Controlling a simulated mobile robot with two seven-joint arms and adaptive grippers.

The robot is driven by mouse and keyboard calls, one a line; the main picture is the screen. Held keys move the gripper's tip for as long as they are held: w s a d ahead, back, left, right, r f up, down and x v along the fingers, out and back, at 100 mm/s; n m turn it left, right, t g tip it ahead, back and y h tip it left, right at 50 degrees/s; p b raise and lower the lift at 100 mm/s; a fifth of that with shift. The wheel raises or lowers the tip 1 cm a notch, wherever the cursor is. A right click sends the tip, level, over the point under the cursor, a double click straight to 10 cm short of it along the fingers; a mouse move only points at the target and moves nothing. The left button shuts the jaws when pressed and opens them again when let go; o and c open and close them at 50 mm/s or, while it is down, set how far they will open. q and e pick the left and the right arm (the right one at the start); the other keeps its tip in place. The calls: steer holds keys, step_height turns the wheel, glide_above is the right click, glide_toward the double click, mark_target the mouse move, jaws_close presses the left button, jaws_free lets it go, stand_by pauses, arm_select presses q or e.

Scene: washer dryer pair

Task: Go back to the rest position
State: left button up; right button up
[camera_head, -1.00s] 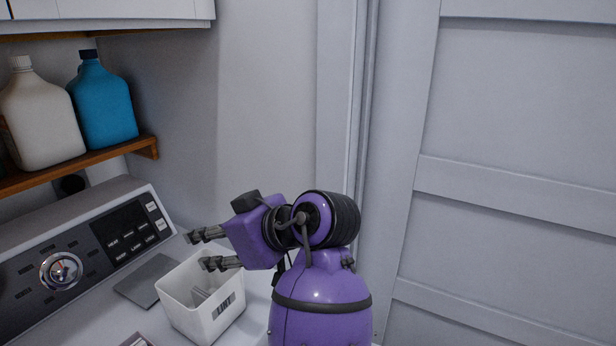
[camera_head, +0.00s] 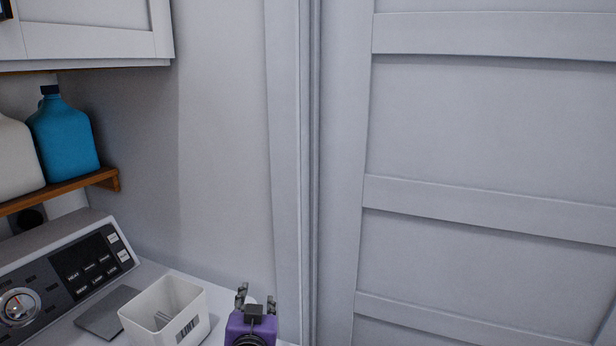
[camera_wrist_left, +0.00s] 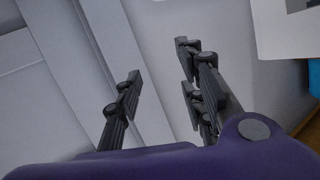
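My left gripper (camera_head: 256,297) is low in the head view, just right of the white lint bin, with its fingers pointing up and apart. It is open and empty. In the left wrist view its dark fingers (camera_wrist_left: 160,85) stand apart with nothing between them, and the wall and door trim show behind. My right gripper is in neither view.
The white lint bin (camera_head: 195,325) stands on the machine top beside a flat grey plate (camera_head: 108,312) and the control panel (camera_head: 75,275). A blue jug (camera_head: 63,140) and a white jug (camera_head: 15,160) sit on a wooden shelf (camera_head: 70,188). A panelled door (camera_head: 480,130) fills the right.

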arm_select(q)
steer(key=s+a+f+g+h, duration=0.2)
steer(key=s+f, duration=1.1)
steer(key=f, duration=0.4)
steer(key=s+a+f+g, duration=0.2)
steer(key=s+f, duration=0.5)
steer(key=s, duration=0.4)
steer(key=s+a+f+g, duration=0.2)
steer(key=s+a+f, duration=0.1)
steer(key=s+f, duration=0.4)
steer(key=s, duration=0.3)
steer(key=shift+s+a, duration=0.2)
steer(key=shift+s, duration=0.15)
steer(key=shift+f, duration=0.1)
steer(key=shift+c, duration=0.6)
steer(key=shift+a, duration=0.1)
